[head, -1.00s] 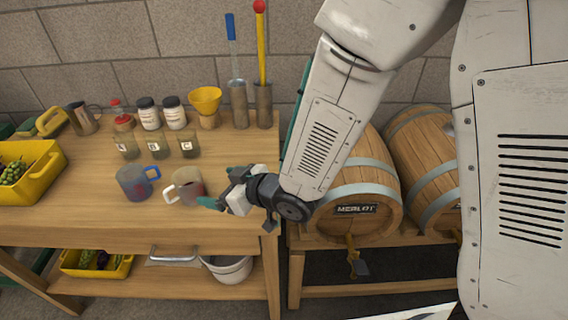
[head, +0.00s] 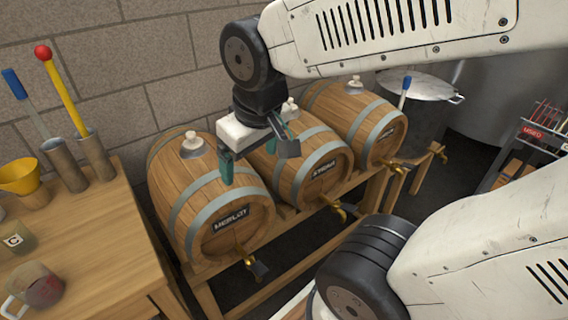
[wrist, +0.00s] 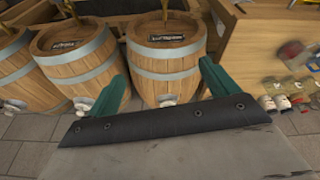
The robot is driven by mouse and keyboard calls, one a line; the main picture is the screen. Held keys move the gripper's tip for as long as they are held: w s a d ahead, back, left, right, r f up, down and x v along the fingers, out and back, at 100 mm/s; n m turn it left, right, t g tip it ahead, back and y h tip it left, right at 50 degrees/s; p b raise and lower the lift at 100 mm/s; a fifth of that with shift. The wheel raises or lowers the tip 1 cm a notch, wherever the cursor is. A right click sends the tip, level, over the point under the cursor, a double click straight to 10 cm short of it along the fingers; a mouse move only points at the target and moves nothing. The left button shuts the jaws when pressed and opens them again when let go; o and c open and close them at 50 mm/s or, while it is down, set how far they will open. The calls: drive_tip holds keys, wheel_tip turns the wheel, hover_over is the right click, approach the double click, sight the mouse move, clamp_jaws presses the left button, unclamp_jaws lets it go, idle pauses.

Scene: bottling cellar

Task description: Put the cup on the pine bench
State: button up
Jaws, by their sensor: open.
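A cup (head: 38,288) with a pale handle and dark reddish contents or side stands on the wooden bench (head: 95,250) at the lower left of the head view. I cannot tell whether this bench is pine. My gripper (head: 250,155) is open and empty in front of the barrels, well to the right of the cup. In the wrist view the gripper's teal fingers (wrist: 162,82) are spread, with nothing between them. The bench (wrist: 255,40) shows at the right there, with small blurred things at the edge.
A Merlot barrel (head: 213,208), a middle barrel (head: 312,165) and a far barrel (head: 368,125) lie on a wooden rack, taps forward. A yellow funnel (head: 20,177), a jar (head: 16,243) and metal cylinders holding tools (head: 66,165) stand on the bench. A steel pot (head: 425,88) is behind right.

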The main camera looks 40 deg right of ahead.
drive_tip(key=s+d+r+m+g, duration=0.1)
drive_tip(key=s+r+g, duration=0.1)
drive_tip(key=s, duration=0.6)
drive_tip(key=shift+d, duration=0.25)
idle(0.5)
